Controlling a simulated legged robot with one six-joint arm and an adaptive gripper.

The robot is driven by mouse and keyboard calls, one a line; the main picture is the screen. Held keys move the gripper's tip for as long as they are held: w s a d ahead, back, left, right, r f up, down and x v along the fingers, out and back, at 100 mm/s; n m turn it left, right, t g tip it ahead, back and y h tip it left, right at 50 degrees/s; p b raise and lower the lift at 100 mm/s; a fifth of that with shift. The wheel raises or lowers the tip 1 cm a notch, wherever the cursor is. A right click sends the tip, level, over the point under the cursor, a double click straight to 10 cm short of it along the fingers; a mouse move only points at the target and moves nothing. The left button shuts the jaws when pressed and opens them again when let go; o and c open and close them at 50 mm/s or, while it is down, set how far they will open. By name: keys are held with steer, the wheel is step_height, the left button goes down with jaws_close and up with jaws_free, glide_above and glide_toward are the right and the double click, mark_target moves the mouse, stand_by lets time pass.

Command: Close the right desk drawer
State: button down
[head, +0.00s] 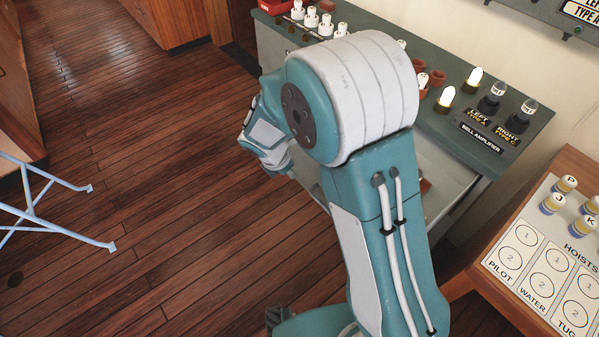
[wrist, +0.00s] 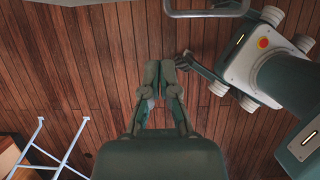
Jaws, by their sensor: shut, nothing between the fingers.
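The green-topped desk (head: 470,130) stands at the upper right of the head view. Below its top edge, behind my arm, a pale grey drawer (head: 448,185) shows in part and looks pulled out. My arm hides much of it, so how far it is out is unclear. In the wrist view a grey bar handle (wrist: 208,14) crosses the top edge; it looks like a drawer handle. My gripper (wrist: 159,68) is shut and empty, over the floor, below and left of the handle in that view and apart from it. In the head view my arm hides the gripper.
A hoist panel (head: 545,260) on a wooden cabinet stands at the right. A pale blue metal frame (head: 60,205) stands on the floor at the left and shows in the wrist view (wrist: 50,140). The wooden floor (head: 170,180) between is clear.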

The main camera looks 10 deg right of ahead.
mark_target(311, 176)
steer(key=shift+w+d+f, duration=0.6)
steer(key=shift+d+f, duration=0.45)
steer(key=shift+f, duration=0.3)
steer(key=shift+w+d+f, duration=0.6)
steer(key=shift+d+f, duration=0.45)
steer(key=shift+f, duration=0.25)
steer(key=shift+w+d+f, duration=0.6)
steer(key=shift+d+f, duration=0.45)
steer(key=shift+f, duration=0.3)
steer(key=w+d, duration=0.3)
steer(key=d, duration=0.2)
steer(key=w+d, duration=0.3)
steer(key=d, duration=0.3)
steer(key=w+d, duration=0.3)
steer(key=d, duration=0.3)
steer(key=shift+w, duration=0.4)
